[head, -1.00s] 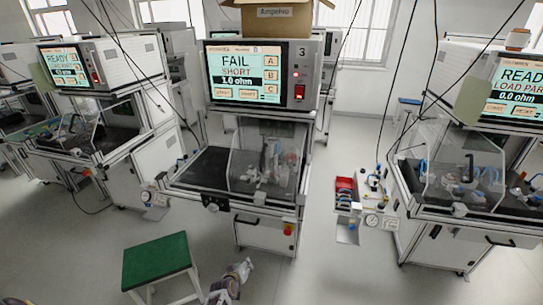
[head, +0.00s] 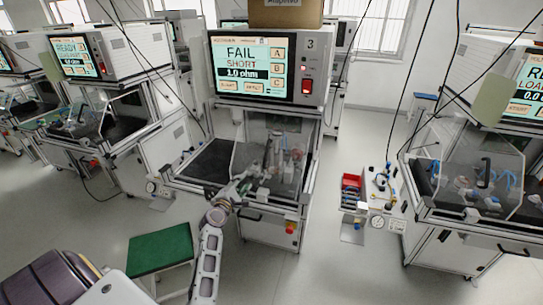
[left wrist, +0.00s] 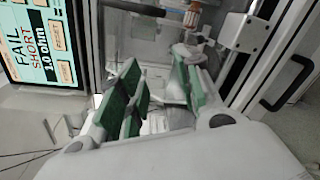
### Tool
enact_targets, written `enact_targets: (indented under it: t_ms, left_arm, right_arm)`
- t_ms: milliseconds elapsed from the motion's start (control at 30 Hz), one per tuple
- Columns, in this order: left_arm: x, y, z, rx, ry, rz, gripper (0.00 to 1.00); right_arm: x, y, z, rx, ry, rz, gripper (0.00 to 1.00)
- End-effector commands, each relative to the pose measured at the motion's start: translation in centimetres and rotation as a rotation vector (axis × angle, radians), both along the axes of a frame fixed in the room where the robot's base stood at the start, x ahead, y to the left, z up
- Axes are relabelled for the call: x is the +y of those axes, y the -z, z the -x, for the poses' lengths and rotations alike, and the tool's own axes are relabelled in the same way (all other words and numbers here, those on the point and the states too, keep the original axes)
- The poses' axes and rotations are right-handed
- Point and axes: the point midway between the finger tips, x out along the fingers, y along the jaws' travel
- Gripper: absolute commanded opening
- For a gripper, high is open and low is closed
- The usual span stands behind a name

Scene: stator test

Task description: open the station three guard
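Station three (head: 262,65) is in the middle of the head view, with a "3" on its casing and a screen reading FAIL SHORT 1.0 ohm. Its clear guard (head: 295,155) is down over the fixture (head: 272,152) on the bench. My left gripper (head: 250,180) is at the guard's lower front left, in front of the bench. In the left wrist view the left gripper (left wrist: 158,88) has its green-padded fingers apart, with no clear object held between them. Whether it touches the guard I cannot tell. My right gripper is not in view.
A green-topped stool (head: 160,248) stands on the floor at front left. A red bin (head: 351,183) and gauges are right of station three. Other stations stand left and right, the right one with a clear guard (head: 470,165). Black cables hang overhead.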

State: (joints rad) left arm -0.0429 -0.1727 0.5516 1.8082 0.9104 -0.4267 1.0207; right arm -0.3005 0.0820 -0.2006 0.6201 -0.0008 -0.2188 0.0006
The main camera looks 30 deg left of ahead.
Motion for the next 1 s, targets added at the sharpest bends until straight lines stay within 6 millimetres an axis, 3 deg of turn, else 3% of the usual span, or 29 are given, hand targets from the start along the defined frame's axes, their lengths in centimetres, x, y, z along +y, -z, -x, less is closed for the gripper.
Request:
enact_targets:
  t_ms: [100, 333, 700, 1000]
  left_arm:
    - [-0.1, -2.4, 0.1, -0.072, 0.003, 0.140, 0.35]
    - [-0.9, -5.3, 0.1, -0.176, 0.027, 0.420, 0.35]
    - [-2.0, -5.9, 0.0, -0.247, 0.054, 0.859, 0.35]
    - [-2.4, -5.7, -0.1, -0.267, 0.045, 1.121, 0.35]
  right_arm:
    - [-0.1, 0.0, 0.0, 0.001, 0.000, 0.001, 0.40]
    - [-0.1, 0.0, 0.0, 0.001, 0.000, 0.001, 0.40]
    - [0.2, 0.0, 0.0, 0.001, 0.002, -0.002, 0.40]
    - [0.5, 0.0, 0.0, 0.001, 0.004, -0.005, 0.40]
